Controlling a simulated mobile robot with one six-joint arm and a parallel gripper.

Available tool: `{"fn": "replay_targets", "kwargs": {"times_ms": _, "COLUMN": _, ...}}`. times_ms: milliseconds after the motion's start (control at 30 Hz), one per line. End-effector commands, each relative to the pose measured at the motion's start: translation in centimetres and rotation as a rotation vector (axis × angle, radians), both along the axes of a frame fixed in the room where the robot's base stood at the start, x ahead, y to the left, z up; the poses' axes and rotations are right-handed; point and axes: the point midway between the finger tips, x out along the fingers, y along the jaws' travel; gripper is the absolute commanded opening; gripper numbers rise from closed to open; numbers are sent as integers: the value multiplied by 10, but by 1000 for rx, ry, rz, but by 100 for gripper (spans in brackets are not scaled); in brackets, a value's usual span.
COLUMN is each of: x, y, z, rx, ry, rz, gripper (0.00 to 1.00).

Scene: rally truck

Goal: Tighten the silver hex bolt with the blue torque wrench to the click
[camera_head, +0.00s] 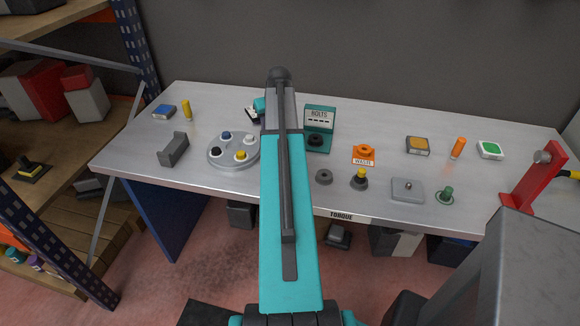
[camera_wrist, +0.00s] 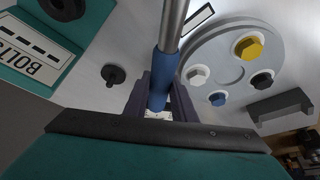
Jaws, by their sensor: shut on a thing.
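The silver hex bolt (camera_head: 248,140) sits on the right side of a round grey plate (camera_head: 233,163) with a blue, a yellow and a black bolt. In the wrist view the silver bolt (camera_wrist: 198,75) is just right of the blue torque wrench (camera_wrist: 162,78). My gripper (camera_wrist: 160,105) is shut on the wrench's blue handle. The wrench's silver shaft runs up past the plate's left edge and out of the picture, so its working end is hidden. In the head view my arm hides the wrench and most of the gripper.
A teal BOLTS stand (camera_head: 319,118) is right of my arm. An orange WASH piece (camera_head: 363,153), a grey ring (camera_head: 323,177) and a red stand (camera_head: 527,188) are farther right. A grey cradle (camera_head: 173,149) stands left of the plate. Bare tabletop lies between them.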

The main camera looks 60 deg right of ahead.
Motion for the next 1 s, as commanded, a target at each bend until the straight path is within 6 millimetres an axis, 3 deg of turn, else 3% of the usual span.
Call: {"fn": "replay_targets", "kwargs": {"times_ms": 1000, "x": -6, "y": -5, "z": 0, "rx": 2, "ry": 4, "rz": -40, "gripper": 0}}
